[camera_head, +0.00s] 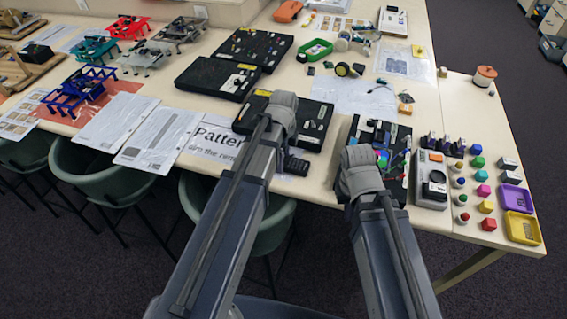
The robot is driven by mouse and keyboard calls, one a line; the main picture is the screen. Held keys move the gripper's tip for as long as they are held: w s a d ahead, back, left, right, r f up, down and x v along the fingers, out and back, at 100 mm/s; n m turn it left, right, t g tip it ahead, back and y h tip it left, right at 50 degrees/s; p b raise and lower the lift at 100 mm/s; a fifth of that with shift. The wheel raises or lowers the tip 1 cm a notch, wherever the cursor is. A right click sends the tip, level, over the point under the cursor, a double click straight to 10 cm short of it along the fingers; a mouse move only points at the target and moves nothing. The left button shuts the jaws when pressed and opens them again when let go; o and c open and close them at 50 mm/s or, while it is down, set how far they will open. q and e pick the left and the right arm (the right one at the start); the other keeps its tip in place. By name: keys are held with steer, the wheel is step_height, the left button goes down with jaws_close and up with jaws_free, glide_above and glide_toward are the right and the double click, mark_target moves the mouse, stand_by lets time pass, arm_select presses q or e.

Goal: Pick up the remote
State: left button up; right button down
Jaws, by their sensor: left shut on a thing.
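The remote (296,164) is a small black bar with buttons, just right of my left arm at the table's front edge, beside the white sheet with large print. My arm hides part of it. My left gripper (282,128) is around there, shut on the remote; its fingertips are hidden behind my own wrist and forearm. I cannot tell if the remote is lifted off the table. My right gripper (358,152) is over a black tray of small coloured parts (375,126); its fingers are hidden, so its opening cannot be told.
A black tray (318,112) lies behind the remote. White sheets (158,138) lie to the left. A grey device (430,185), coloured blocks (483,190) and a purple tray (516,198) stand at the right. Green chairs (105,190) are tucked against the table front.

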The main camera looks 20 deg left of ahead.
arm_select(q)
steer(key=c, duration=0.8)
steer(key=shift+r, duration=0.1)
step_height(320, 180, up, 10)
steer(key=p, duration=1)
